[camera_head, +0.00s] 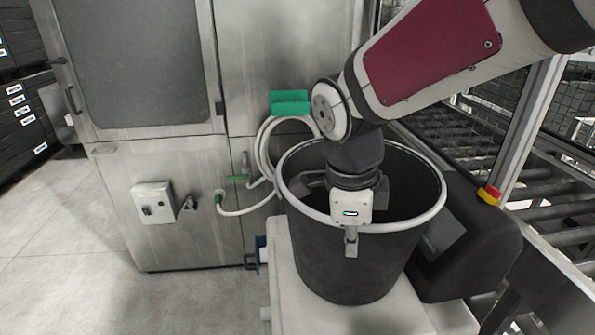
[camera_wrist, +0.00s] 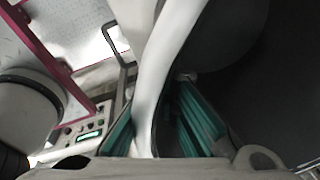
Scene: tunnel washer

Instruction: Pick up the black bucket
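The black bucket (camera_head: 355,264) stands upright on a white platform in the head view. It has a thick pale rim (camera_head: 421,217) and a dark inside. My gripper (camera_head: 351,222) points down at the near edge of the rim, with one finger showing outside the bucket wall. In the wrist view the white rim (camera_wrist: 160,65) runs between my two green-padded fingers, close to the left pad. The dark bucket wall (camera_wrist: 245,85) fills the right side. The frames do not show whether both pads press on the rim. The inner finger is hidden in the head view.
The white platform (camera_head: 292,290) carries the bucket. A steel machine (camera_head: 180,200) with a white hose (camera_head: 262,150) stands behind left. A dark rounded housing (camera_head: 478,235) sits close right of the bucket, near a roller conveyor (camera_head: 540,185). The floor at left is clear.

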